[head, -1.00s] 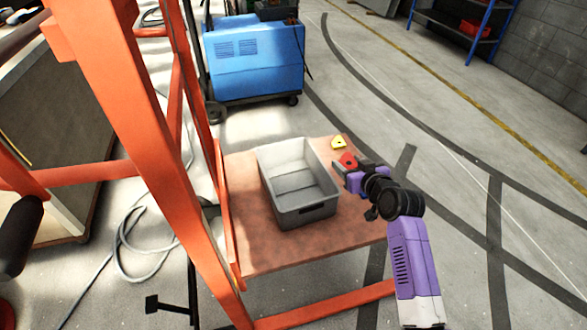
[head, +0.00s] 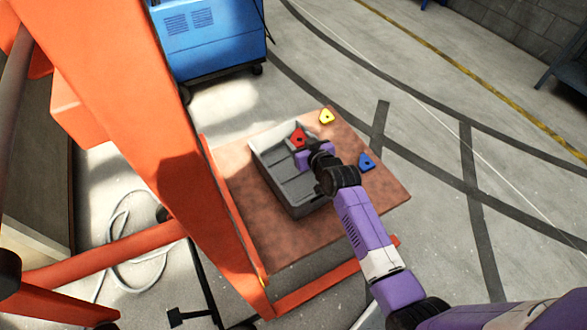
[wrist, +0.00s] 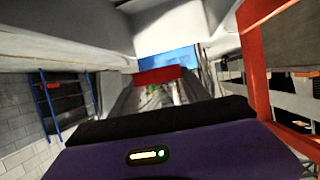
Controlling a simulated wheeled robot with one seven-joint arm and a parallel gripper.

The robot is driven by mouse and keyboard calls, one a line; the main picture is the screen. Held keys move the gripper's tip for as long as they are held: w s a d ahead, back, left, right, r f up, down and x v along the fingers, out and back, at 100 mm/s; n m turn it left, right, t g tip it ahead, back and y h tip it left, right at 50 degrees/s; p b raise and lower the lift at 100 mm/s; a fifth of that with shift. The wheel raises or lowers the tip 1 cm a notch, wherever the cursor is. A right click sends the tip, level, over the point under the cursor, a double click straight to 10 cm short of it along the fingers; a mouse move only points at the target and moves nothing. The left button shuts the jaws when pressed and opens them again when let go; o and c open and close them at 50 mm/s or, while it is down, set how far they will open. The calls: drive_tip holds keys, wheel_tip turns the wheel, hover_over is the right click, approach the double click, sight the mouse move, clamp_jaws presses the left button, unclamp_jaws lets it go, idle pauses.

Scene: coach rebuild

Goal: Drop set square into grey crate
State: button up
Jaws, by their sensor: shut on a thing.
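The red set square (head: 298,138) is a small flat piece with a dark hole. My gripper (head: 303,146) is shut on it and holds it over the far end of the grey crate (head: 308,206). How high it is above the crate floor is hard to tell. In the wrist view the red set square (wrist: 158,75) shows edge-on beyond the dark jaw (wrist: 165,115). The visible part of the crate's floor is bare, and my gripper and arm hide part of its right side.
The crate stands on a reddish-brown board (head: 385,200). A yellow piece (head: 327,117) lies beyond the crate and a blue piece (head: 366,161) to its right. An orange frame (head: 165,130) rises close on the left. A blue machine (head: 210,40) stands behind.

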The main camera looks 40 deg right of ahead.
wheel_tip(320, 180, down, 5)
drive_tip(key=b, duration=0.4)
drive_tip(key=shift+f, duration=0.15)
drive_tip(key=o, duration=1.5)
drive_tip(key=shift+o, duration=0.2)
drive_tip(key=shift+s, duration=0.1)
drive_tip(key=v, duration=0.7)
drive_tip(key=shift+s+a+p, duration=0.15)
drive_tip(key=shift+s+p, duration=0.15)
drive_tip(key=shift+p, duration=0.05)
